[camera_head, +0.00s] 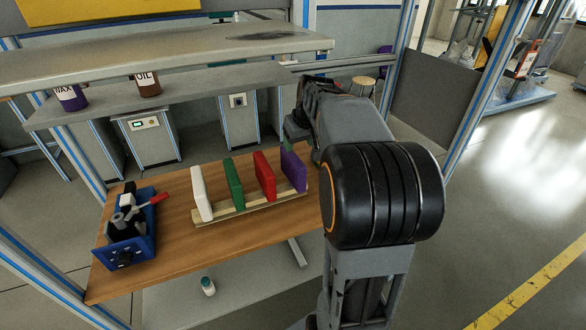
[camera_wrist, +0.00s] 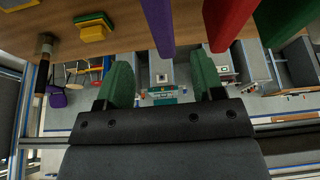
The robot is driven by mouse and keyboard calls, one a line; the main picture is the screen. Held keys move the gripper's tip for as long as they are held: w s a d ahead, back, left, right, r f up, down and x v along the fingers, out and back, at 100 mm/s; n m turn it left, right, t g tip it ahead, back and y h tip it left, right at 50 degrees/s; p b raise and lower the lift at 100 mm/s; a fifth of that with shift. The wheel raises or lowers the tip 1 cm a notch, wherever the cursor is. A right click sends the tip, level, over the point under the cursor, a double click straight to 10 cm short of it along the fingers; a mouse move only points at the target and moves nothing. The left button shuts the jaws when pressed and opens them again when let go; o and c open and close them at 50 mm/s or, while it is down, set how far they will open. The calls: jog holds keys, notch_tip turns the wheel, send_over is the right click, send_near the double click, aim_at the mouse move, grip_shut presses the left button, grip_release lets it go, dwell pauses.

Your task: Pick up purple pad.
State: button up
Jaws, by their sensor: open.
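The purple pad (camera_head: 293,170) stands upright at the right end of a wooden rack (camera_head: 235,214) on the brown table. Red (camera_head: 264,175), green (camera_head: 233,183) and white (camera_head: 201,193) pads stand in the same rack to its left. In the wrist view the purple pad (camera_wrist: 158,24) is at the top, sideways between my two green fingers but beyond their tips. My gripper (camera_wrist: 160,80) is open and empty. In the head view it is largely hidden behind my arm, with a green finger showing near the purple pad.
A blue bin (camera_head: 150,222) with tools stands at the table's left. Grey shelves (camera_head: 180,60) with a WAX jar (camera_head: 71,98) and an OIL jar (camera_head: 148,84) hang above the back. Yellow and green blocks (camera_wrist: 94,28) show in the wrist view. A small bottle (camera_head: 208,286) is below the table.

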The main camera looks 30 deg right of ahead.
aim_at(294, 157)
jog(key=p+x, duration=0.1)
jog(key=x, duration=0.9)
jog(key=shift+s+a, duration=0.1)
jog(key=shift+a, duration=0.05)
jog(key=shift+f, duration=0.25)
dwell(0.5)
jog(key=shift+c, duration=0.2)
grip_shut()
dwell(0.4)
